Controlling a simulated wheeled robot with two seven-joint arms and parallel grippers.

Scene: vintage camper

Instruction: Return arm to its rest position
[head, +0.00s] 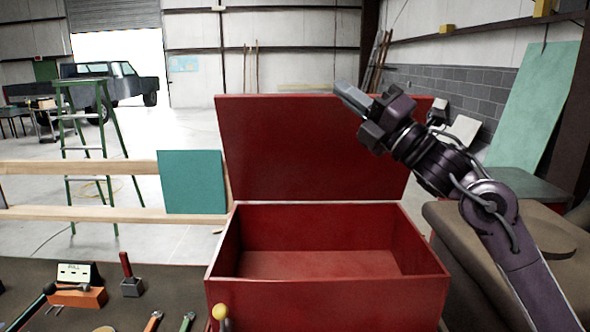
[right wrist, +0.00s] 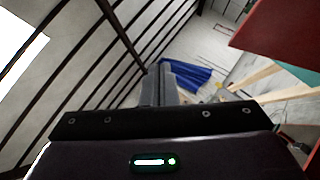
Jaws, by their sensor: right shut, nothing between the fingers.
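My right arm comes in from the lower right of the head view. My right gripper (head: 352,100) is raised in front of the open lid of a red box (head: 325,300), near the lid's top edge, and points up and to the left. Its fingers are shut with nothing between them. In the right wrist view the two grey fingers (right wrist: 160,85) are together, with the wall and floor beyond. My left gripper is not in either view.
The red box stands open with its lid (head: 300,150) up; its inside looks empty. A dark table (head: 180,300) at the left holds several tools. A green stepladder (head: 85,150) and a truck (head: 115,80) stand behind. A brown padded seat (head: 470,250) is at the right.

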